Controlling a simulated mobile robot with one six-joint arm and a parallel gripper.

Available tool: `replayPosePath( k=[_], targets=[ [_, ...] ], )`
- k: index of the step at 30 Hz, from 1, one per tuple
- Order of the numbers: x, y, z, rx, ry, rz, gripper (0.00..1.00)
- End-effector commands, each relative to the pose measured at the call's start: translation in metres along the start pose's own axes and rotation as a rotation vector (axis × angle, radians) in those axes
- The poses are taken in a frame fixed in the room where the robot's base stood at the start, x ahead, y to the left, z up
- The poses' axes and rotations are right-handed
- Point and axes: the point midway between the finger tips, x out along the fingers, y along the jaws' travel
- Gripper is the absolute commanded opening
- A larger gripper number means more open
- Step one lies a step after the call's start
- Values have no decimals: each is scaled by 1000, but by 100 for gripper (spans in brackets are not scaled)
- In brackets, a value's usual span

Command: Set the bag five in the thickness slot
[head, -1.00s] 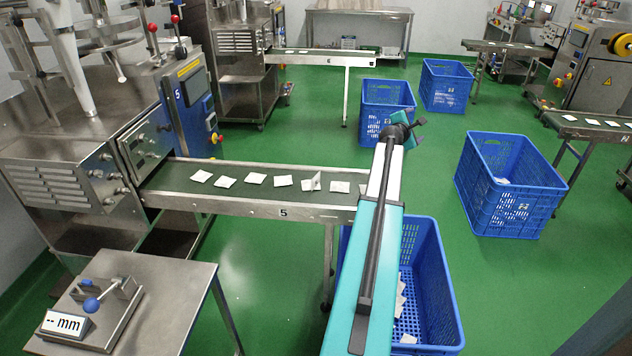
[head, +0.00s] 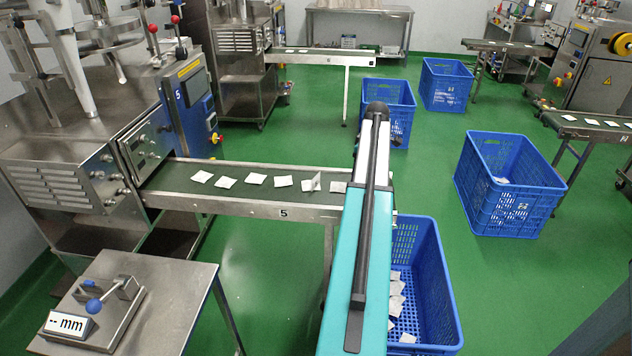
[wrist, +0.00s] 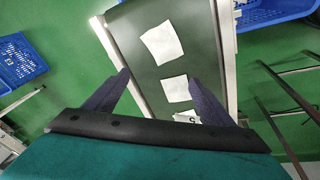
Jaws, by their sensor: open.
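Several flat white teabags (head: 256,178) lie along the dark belt of the conveyor marked 5 (head: 270,206); one near its right end looks tilted up. I cannot tell which is bag five. In the wrist view, my gripper (wrist: 160,82) is open and empty above a belt, its dark fingers wide apart. One bag (wrist: 162,42) lies beyond the fingertips, another (wrist: 178,88) shows between the fingers, and a third is partly hidden. The thickness gauge (head: 122,318), with a blue knob and a "-- mm" display (head: 68,325), is on the steel table at lower left. My arm hides my gripper in the head view.
A blue crate (head: 436,290) with several bags stands beneath the belt's right end. Another blue crate (head: 510,190) stands farther right. The packing machine (head: 75,150) borders the belt's left end. Green floor is clear between steel table (head: 175,300) and conveyor.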

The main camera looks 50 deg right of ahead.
Motion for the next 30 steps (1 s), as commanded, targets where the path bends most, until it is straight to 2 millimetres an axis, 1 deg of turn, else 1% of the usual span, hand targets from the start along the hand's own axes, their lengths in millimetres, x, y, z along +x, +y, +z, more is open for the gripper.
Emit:
replayPosePath(
  k=[1,3,6,8,9,12,15,17,27,30],
  targets=[
    [-6,-11,-13,1,30,-48,77],
    [-13,-27,-30,-1,71,-109,77],
    [-26,-43,-52,-10,127,-174,77],
    [-34,-50,-65,-18,159,-198,77],
    [-39,-52,-76,-23,183,-204,77],
    [-55,-56,-98,-44,210,-201,77],
    [-63,-59,-108,-59,214,-194,77],
    [-64,-61,-111,-63,214,-194,77],
    [-62,-61,-111,-64,213,-193,77],
    [-59,-62,-112,-64,212,-193,77]
  ],
)
